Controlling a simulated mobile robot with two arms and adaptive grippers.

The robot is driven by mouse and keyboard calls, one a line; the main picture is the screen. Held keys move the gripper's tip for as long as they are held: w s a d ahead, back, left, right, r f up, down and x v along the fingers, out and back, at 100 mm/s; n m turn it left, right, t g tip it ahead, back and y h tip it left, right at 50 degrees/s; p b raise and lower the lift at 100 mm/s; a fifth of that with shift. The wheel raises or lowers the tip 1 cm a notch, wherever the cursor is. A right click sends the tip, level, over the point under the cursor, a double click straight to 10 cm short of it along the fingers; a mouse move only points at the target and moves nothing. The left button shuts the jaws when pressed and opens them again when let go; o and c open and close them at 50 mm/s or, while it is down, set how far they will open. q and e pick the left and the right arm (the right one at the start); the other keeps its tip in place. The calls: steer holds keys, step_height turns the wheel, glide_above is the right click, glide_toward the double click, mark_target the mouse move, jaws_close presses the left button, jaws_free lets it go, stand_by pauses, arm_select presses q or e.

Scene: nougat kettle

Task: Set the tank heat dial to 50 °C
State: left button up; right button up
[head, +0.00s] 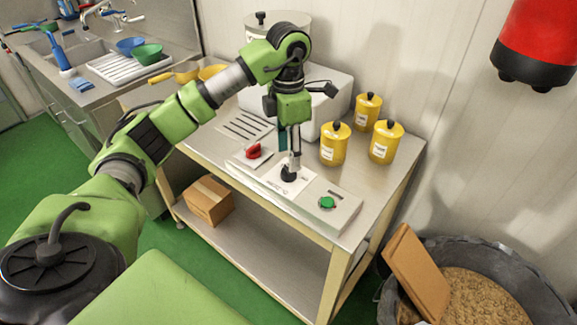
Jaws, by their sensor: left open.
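A control panel (265,182) lies along the front of the steel table. It has a red switch (253,151) at the left, a black dial (288,175) on a white marked plate in the middle, and a green button (327,202) at the right. The black dial looks like the heat dial, but its scale and setting are too small to read. My left gripper (290,165) points straight down right over the black dial, its fingers open at or around the knob. Whether they touch it cannot be told. My right gripper is not in view.
Yellow jars (335,143) with black lids stand behind the panel, close to the gripper's right. A white machine (325,105) and a steel pot (277,25) stand behind the arm. A cardboard box (208,201) sits on the lower shelf. A grey bin (500,262) stands at the right.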

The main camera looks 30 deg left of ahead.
mark_target(286, 176)
arm_select(q)
step_height(286, 176, down, 5)
steer(key=shift+r+p, duration=0.1)
steer(key=shift+p, duration=0.2)
steer(key=c, duration=1.1)
